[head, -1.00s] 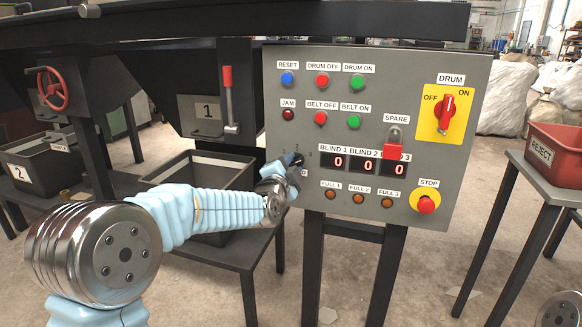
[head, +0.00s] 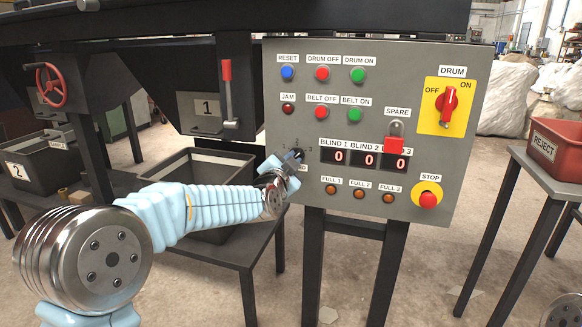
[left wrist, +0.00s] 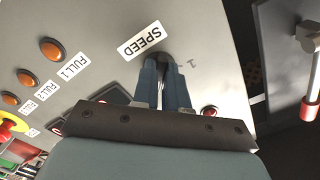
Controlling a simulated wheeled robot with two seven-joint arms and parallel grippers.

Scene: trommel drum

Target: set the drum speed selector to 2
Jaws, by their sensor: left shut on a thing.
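The drum speed selector is a small dark knob (head: 298,153) low on the left side of the grey control panel (head: 420,235), with the marks 1, 2 and 3 around it. In the left wrist view the knob (left wrist: 163,59) shows between my fingertips, beside a SPEED label (left wrist: 142,40) and a mark 1. My left gripper (head: 290,161) is shut on the knob. It also shows in the left wrist view (left wrist: 164,75). The fingers cover most of the knob, so I cannot tell which number it points to. My right gripper is not in view.
Round buttons, FULL lamps (head: 360,194), three red displays reading 0, a red STOP button (head: 428,200) and a red DRUM switch (head: 447,104) share the panel. A black bin (head: 190,165) stands left of it. A REJECT bin (head: 555,150) stands at the right.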

